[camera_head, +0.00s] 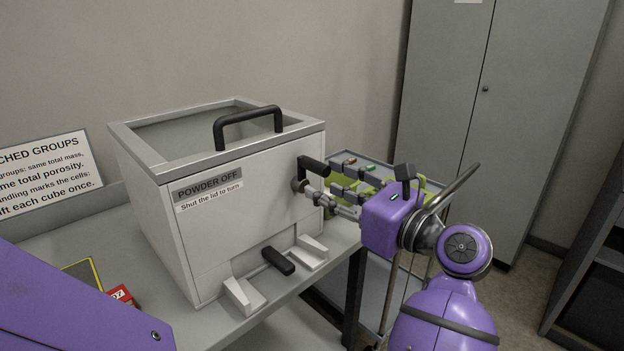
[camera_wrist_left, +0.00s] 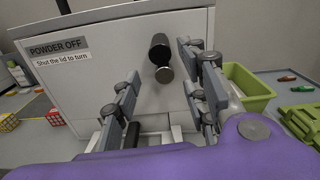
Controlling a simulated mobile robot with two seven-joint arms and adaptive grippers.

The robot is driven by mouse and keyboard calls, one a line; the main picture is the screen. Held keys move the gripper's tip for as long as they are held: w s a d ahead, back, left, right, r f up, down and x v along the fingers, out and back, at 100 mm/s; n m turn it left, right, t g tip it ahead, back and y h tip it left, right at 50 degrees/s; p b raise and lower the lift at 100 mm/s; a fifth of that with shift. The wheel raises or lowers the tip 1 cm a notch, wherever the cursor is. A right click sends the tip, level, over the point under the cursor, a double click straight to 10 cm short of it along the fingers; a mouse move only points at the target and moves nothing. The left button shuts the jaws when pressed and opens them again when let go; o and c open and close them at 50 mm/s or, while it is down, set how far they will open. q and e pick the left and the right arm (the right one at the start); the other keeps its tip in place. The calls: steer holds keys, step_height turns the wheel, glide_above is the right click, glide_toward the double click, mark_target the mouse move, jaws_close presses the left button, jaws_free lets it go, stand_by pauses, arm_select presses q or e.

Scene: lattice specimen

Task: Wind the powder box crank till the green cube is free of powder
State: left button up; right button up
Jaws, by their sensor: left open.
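The powder box (camera_head: 245,225) is a pale cabinet with a glazed lid (camera_head: 240,135) that looks shut and carries a black handle. Its front label (camera_head: 208,183) reads "POWDER OFF" and "Shut the lid to turn". The crank (camera_head: 313,166), black with a grey metal hub, is at the front's right side; it also shows in the left wrist view (camera_wrist_left: 160,50). My left gripper (camera_head: 325,192) is open at the crank, its fingers to either side of it in the wrist view; contact is unclear. I cannot see the green cube. My right gripper is not in view.
A sign (camera_head: 45,175) stands at left. A black handle (camera_head: 277,261) sits between two pale blocks low on the box front. A green bin (camera_wrist_left: 247,88) stands right of the box. Patterned cubes (camera_wrist_left: 55,117) lie at left. A grey cabinet (camera_head: 500,110) stands behind.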

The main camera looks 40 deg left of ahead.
arm_select(q)
steer(key=d, duration=0.5)
steer(key=shift+s+d, duration=0.25)
steer(key=shift+d, duration=0.1)
